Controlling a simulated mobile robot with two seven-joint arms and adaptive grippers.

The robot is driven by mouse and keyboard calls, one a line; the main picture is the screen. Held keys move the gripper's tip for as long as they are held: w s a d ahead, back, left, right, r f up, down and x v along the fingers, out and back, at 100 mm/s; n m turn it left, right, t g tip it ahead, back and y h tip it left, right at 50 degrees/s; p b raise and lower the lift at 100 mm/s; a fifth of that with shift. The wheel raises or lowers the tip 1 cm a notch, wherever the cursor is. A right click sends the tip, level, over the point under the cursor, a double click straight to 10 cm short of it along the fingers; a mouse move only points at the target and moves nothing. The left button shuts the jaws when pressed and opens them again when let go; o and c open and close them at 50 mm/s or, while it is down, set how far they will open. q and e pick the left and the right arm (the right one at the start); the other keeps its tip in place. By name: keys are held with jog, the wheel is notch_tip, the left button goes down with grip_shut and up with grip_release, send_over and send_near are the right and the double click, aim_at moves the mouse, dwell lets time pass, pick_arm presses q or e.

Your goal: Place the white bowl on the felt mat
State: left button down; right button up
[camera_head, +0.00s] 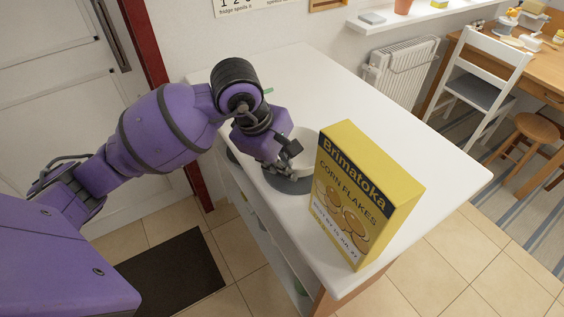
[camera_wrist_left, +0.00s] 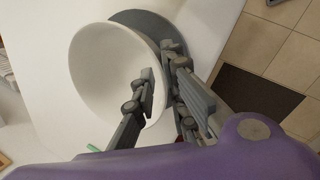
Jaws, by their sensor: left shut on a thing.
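The white bowl (camera_head: 304,137) is partly hidden by my left gripper and the cereal box. It also shows in the left wrist view (camera_wrist_left: 95,75). My left gripper (camera_head: 285,154) is shut on the bowl's rim, with one finger inside and one outside, as the left wrist view (camera_wrist_left: 164,75) shows. The round grey felt mat (camera_head: 289,184) lies on the white counter, partly under the bowl in the head view. In the left wrist view the mat (camera_wrist_left: 153,20) sticks out past the bowl's rim. I cannot tell whether the bowl touches it. My right gripper is not in view.
A tall yellow corn flakes box (camera_head: 362,195) stands close to the bowl, near the counter's front edge. A small green item (camera_head: 268,91) shows behind my wrist. The white counter (camera_head: 420,160) is clear at the right and back.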

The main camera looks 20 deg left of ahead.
pick_arm(q)
jog(key=c, duration=1.8)
grip_release()
jog(key=shift+o, duration=0.2)
jog(key=v, duration=1.2)
